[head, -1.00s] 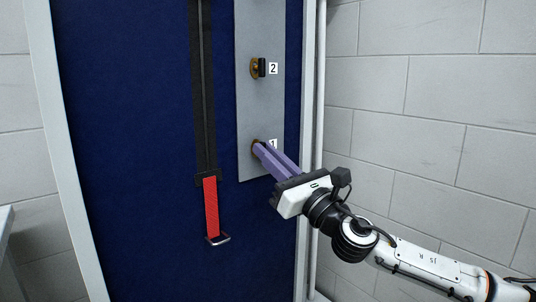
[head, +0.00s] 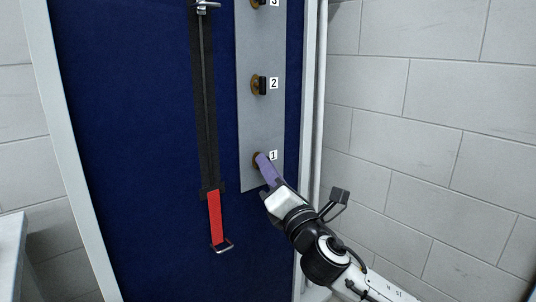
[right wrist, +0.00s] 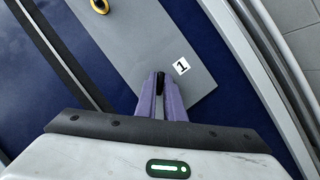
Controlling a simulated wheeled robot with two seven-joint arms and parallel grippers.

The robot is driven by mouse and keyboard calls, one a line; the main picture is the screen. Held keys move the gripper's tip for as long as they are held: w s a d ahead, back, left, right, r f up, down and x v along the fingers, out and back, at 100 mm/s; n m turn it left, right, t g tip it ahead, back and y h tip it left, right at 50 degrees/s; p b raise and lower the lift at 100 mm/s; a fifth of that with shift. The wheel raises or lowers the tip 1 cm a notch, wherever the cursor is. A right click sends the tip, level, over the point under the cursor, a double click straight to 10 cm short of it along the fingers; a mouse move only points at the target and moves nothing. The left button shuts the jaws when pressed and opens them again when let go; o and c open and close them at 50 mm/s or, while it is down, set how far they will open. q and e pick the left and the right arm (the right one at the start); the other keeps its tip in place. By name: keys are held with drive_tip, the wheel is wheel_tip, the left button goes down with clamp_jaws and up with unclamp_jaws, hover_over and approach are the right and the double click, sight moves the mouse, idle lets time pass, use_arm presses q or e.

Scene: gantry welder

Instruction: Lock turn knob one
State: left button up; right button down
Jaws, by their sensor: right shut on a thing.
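Turn knob one (head: 257,159) is on the grey metal strip (head: 263,120) of the blue panel, beside the label "1" (head: 273,156). Only part of its brass base shows in the head view. In the right wrist view its dark handle (right wrist: 160,82) sits between the two purple fingers. My right gripper (head: 263,160) is shut on this knob, coming from the lower right; it also shows in the right wrist view (right wrist: 160,85). Turn knob two (head: 259,85) is above, its black handle upright. My left gripper is not in view.
A third knob (head: 260,2) is at the top edge. A black strap with a red lower end (head: 215,215) and a metal loop hangs left of the strip. A white pipe (head: 313,110) and a block wall (head: 420,120) stand to the right.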

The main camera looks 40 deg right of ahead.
use_arm(q)
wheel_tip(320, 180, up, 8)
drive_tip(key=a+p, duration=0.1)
drive_tip(key=p, duration=1)
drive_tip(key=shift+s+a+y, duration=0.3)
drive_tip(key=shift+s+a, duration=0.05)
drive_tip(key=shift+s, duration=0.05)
use_arm(e)
drive_tip(key=m+g, duration=0.1)
drive_tip(key=m, duration=0.2)
drive_tip(key=m+g, duration=0.1)
drive_tip(key=m, duration=0.2)
drive_tip(key=m+g+h, duration=0.1)
drive_tip(key=m, duration=0.3)
drive_tip(key=shift+a+r+g, duration=0.1)
drive_tip(key=shift+r+g, duration=0.05)
drive_tip(key=shift+g, duration=0.15)
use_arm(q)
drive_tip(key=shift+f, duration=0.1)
use_arm(e)
drive_tip(key=c, duration=1.9)
unclamp_jaws()
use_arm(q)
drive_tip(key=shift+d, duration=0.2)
use_arm(e)
drive_tip(key=shift+o, duration=0.2)
drive_tip(key=shift+s, duration=0.15)
